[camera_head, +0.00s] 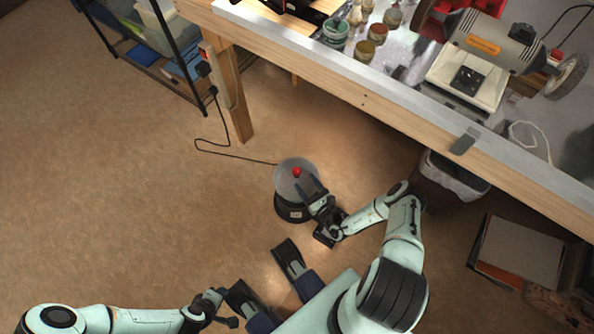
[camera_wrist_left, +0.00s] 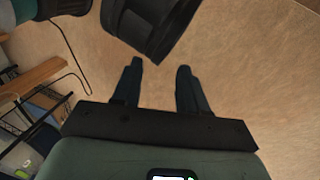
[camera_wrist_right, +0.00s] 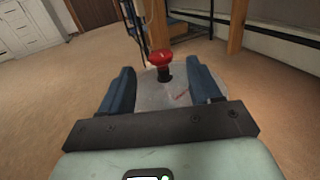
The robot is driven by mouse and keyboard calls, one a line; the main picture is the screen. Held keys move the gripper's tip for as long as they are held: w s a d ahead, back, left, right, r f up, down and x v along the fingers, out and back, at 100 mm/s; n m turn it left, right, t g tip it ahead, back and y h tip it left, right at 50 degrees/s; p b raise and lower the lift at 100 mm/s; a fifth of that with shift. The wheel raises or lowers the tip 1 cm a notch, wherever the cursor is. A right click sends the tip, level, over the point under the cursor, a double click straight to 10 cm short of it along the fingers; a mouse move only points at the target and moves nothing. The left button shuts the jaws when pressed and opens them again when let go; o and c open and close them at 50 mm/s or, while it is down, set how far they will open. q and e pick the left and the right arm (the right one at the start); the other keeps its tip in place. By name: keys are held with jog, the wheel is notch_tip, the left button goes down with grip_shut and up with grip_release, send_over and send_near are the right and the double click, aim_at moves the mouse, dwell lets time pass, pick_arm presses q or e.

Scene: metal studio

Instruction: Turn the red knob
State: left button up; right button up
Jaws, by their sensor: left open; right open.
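The red knob (camera_head: 296,172) sits upright on the grey round top of a black cylindrical stand (camera_head: 291,208) on the floor. My right gripper (camera_head: 307,190) is open beside the stand's top, at its lower right in the head view. In the right wrist view the red knob (camera_wrist_right: 160,57) shows ahead, between the two spread fingers, with nothing gripped. My left gripper (camera_head: 220,303) is low in the head view, away from the knob. In the left wrist view its two fingers (camera_wrist_left: 160,68) are apart and empty.
A wooden workbench (camera_head: 362,99) with jars and a grinding machine (camera_head: 490,50) stands beyond the stand. A black cable (camera_head: 236,156) runs from the bench leg to the stand. A lined bin (camera_head: 450,180) is under the bench. The floor left of the stand is clear.

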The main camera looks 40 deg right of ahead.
aim_at(297, 171)
pick_arm(q)
jog(key=w+f, duration=0.1)
jog(key=w+a+b, duration=0.1)
jog(key=shift+w+a+f+t, duration=0.15)
jog(key=shift+w+f+t, duration=0.15)
jog(key=shift+f+t, duration=0.1)
pick_arm(e)
jog(key=w, duration=0.7)
jog(key=shift+w+d, duration=0.1)
jog(key=shift+d, duration=0.2)
jog(key=c, duration=1)
